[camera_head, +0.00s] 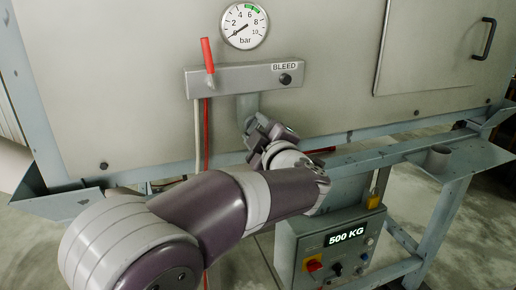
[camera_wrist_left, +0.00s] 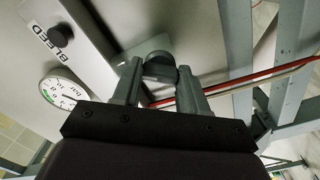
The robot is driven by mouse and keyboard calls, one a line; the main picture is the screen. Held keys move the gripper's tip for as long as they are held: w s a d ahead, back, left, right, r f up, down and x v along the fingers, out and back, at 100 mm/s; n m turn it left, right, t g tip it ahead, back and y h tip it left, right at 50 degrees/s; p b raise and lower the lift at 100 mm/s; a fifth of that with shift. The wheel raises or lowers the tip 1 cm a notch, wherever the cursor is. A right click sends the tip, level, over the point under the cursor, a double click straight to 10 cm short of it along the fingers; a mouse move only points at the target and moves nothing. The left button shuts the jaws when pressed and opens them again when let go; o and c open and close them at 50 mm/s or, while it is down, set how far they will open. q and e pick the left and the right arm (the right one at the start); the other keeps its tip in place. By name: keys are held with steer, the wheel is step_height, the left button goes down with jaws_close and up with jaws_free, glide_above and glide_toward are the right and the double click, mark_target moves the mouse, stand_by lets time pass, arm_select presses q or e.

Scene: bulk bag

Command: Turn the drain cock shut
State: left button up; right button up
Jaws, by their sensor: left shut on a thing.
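My left gripper (camera_head: 262,130) is at a grey pipe stub (camera_head: 247,105) that hangs below the bleed panel. In the left wrist view its two fingers (camera_wrist_left: 160,80) are closed around a round grey piece (camera_wrist_left: 160,63), which I take for the drain cock's handle. The fingers and wrist hide most of the cock in the head view, so I cannot tell its turn angle. My right gripper is not in view.
The grey bleed panel (camera_head: 232,80) carries a black knob (camera_head: 285,79) and an upright red lever (camera_head: 208,58). Red and white hoses hang left of the pipe. A pressure gauge (camera_head: 244,26) sits above. A control box (camera_head: 335,250) reading 500 KG and frame rails lie below right.

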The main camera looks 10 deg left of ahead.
arm_select(q)
steer(key=shift+n+b, duration=3.5)
steer(key=shift+b, duration=0.1)
steer(key=o, duration=1.1)
steer(key=shift+c, duration=0.2)
steer(key=b+v, duration=0.3)
steer(key=v, duration=0.9)
steer(key=shift+s+d, duration=0.15)
steer(key=shift+s, duration=0.05)
